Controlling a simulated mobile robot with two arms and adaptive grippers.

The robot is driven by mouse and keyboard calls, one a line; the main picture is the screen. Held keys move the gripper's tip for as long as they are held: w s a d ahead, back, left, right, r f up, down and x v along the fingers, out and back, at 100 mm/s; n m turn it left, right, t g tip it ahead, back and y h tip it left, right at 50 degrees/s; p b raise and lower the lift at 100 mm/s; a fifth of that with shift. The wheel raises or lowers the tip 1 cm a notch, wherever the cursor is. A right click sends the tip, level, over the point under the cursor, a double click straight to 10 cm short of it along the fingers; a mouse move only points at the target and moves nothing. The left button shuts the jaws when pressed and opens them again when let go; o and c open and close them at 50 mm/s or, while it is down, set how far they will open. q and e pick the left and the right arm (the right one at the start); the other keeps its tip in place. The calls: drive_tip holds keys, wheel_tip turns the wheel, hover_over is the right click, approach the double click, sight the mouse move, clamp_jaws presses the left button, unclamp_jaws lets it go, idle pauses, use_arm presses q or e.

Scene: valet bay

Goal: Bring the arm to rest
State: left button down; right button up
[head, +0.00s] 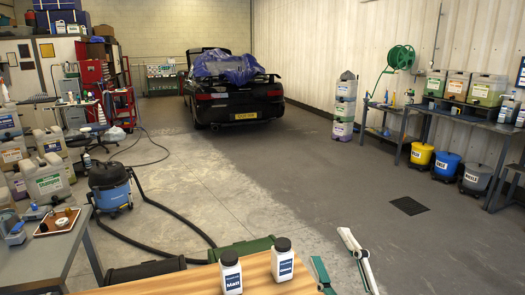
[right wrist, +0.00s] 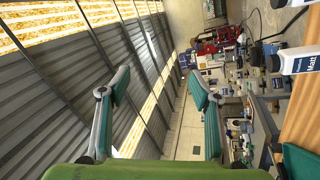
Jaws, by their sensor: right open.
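My right gripper (head: 331,246) is at the bottom of the head view, just right of the wooden tabletop. Its green-padded fingers are spread apart with nothing between them. In the right wrist view the open fingers (right wrist: 158,84) point out into empty space. My left gripper is not in either view.
Two white bottles with black caps, the left one (head: 230,275) and the right one (head: 283,262), stand on the wooden tabletop (head: 190,284). A blue vacuum (head: 111,190) and its hose lie left. A side bench (head: 440,112) stands at right. Open floor lies ahead.

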drive_tip(key=s+d+f+m+g+h, duration=0.2)
drive_tip(key=d+f+m+g, duration=0.15)
drive_tip(key=f, duration=0.45)
drive_tip(key=s+d+f+m+g+h, duration=0.3)
drive_tip(key=f+m, duration=0.1)
drive_tip(key=f, duration=0.3)
drive_tip(key=s+d+f+m+g+h, duration=0.2)
drive_tip(key=d+f+m+g, duration=0.15)
drive_tip(key=f, duration=0.45)
drive_tip(key=s+a+f+m+g+y, duration=0.1)
drive_tip(key=s+f+m+g, duration=0.15)
drive_tip(key=s+f, duration=0.4)
drive_tip(key=s+a+f+m+g, duration=0.15)
drive_tip(key=s+f+g, duration=0.25)
drive_tip(key=s, duration=0.6)
wheel_tip(320, 180, down, 26)
drive_tip(key=s+g, duration=0.2)
drive_tip(key=s+d+f+g, duration=0.1)
drive_tip(key=s+d+f, duration=0.1)
drive_tip(key=s+f, duration=1.5)
drive_tip(key=shift+s+d+n, duration=0.25)
drive_tip(key=shift+s+n, duration=0.15)
